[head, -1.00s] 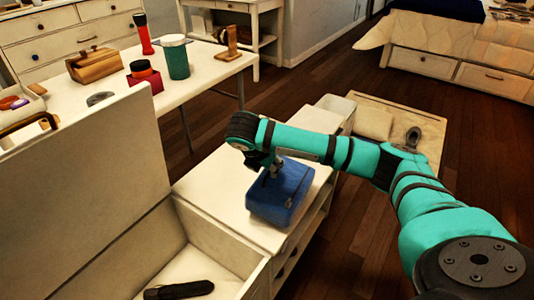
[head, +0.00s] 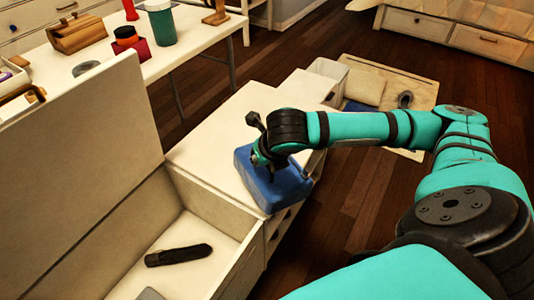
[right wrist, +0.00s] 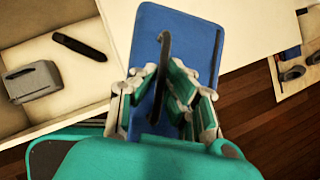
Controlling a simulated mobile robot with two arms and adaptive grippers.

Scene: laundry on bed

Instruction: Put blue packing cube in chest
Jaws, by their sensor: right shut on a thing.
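The blue packing cube (head: 268,188) is at the near edge of the white cabinet top, beside the chest; I cannot tell whether it still touches the top. My right gripper (head: 266,160) is over it from above. In the right wrist view the fingers (right wrist: 163,100) are closed around the dark handle strip of the blue packing cube (right wrist: 185,40). The chest (head: 190,245) stands open at lower left, its lid raised. It holds a dark elongated item (head: 178,255) and a grey item (right wrist: 34,82). My left gripper is not in view.
A white table (head: 185,55) at upper left carries a teal cup (head: 161,22), a red box (head: 130,42) and a wooden box (head: 76,34). A white bin (head: 328,70) and a mat (head: 425,95) lie beyond the cabinet. The chest floor has bare room.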

